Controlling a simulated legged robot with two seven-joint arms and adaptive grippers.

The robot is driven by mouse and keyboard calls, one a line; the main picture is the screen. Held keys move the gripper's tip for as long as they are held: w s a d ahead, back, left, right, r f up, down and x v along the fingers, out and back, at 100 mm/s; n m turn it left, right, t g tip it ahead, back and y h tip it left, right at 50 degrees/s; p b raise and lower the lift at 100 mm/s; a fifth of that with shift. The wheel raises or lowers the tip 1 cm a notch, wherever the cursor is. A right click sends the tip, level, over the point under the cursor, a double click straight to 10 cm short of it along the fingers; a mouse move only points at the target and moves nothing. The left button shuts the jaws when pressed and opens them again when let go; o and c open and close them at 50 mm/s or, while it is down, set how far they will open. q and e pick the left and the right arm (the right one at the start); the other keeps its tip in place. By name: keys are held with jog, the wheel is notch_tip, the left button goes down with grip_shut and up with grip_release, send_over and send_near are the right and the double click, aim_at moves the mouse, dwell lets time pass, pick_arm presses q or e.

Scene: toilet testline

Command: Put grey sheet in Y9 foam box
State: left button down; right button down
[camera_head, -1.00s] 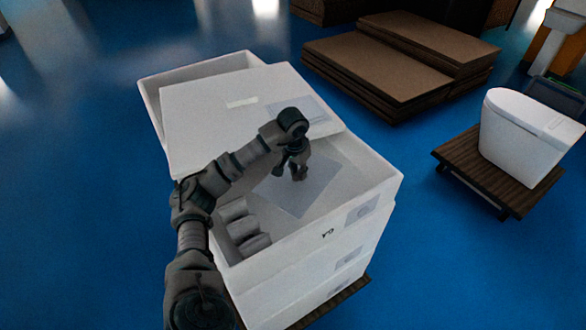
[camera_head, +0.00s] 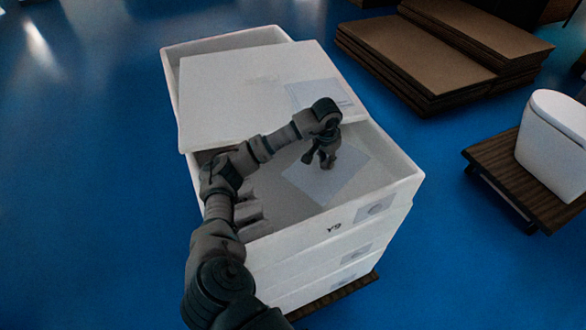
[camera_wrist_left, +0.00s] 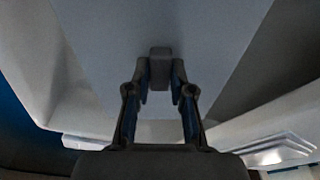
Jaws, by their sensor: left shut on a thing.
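The white Y9 foam box (camera_head: 290,254) is the top one of a stack in the head view, with "Y9" on its front wall. A white panel covers its far part, and its near part is open. My left gripper (camera_head: 326,163) is over this opening, shut on the grey sheet (camera_head: 322,186). The sheet lies tilted within the outline of the opening; I cannot tell whether it touches the bottom. In the left wrist view, the gripper's fingers (camera_wrist_left: 160,88) are against the broad pale sheet (camera_wrist_left: 160,28). My right gripper is out of view.
Grey rounded pieces (camera_head: 248,210) lie in the box's near left part, partly behind my left arm. The white panel (camera_head: 245,95) bears a pale paper. Brown boards (camera_head: 415,50) are stacked behind, and a white toilet (camera_head: 555,140) stands on a dark pallet at right.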

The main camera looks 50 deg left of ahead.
aim_at(326, 171)
pick_arm(q)
jog(key=f, duration=0.4)
jog(key=f+p, duration=0.1)
jog(key=f, duration=0.1)
jog(key=shift+w+a+f, duration=0.1)
jog(key=shift+w, duration=0.15)
notch_tip(326, 171, down, 4)
jog(key=shift+f+p, duration=0.1)
jog(key=shift+p, duration=0.3)
jog(key=c, duration=1)
grip_release()
jog(key=shift+s, duration=0.1)
jog(key=shift+r, duration=0.5)
jog(key=r, duration=0.3)
jog(key=s+r+b, duration=0.1)
jog(key=r, duration=0.3)
jog(key=r+b, duration=0.1)
jog(key=r, duration=0.3)
jog(key=shift+s, duration=0.35)
jog(key=shift+d+f, duration=0.15)
jog(key=shift+d, duration=0.05)
